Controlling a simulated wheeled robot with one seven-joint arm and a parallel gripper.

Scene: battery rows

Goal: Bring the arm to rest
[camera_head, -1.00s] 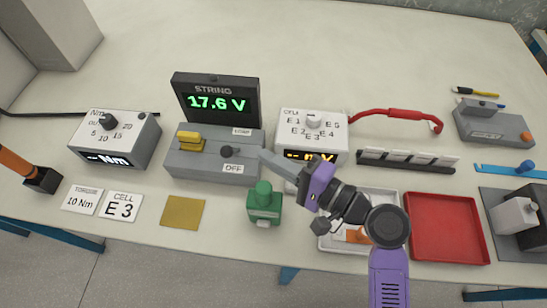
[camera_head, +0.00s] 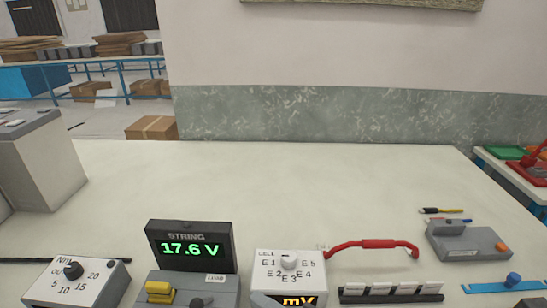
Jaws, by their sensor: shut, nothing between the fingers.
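The rest of my gripper and arm is below the picture. The tip looks shut and holds nothing that I can see. The cell meter (camera_head: 262,270) is a white box with a round selector knob and a lit mV display. I cannot tell whether the tip touches it.
The string display (camera_head: 190,232) reads 17.6 V, behind the grey switch box (camera_head: 225,288) with its yellow lever. The torque box (camera_head: 95,284) stands left. A red handled lead (camera_head: 378,244), a row of white blocks (camera_head: 392,289) and a grey device (camera_head: 468,243) stand right.

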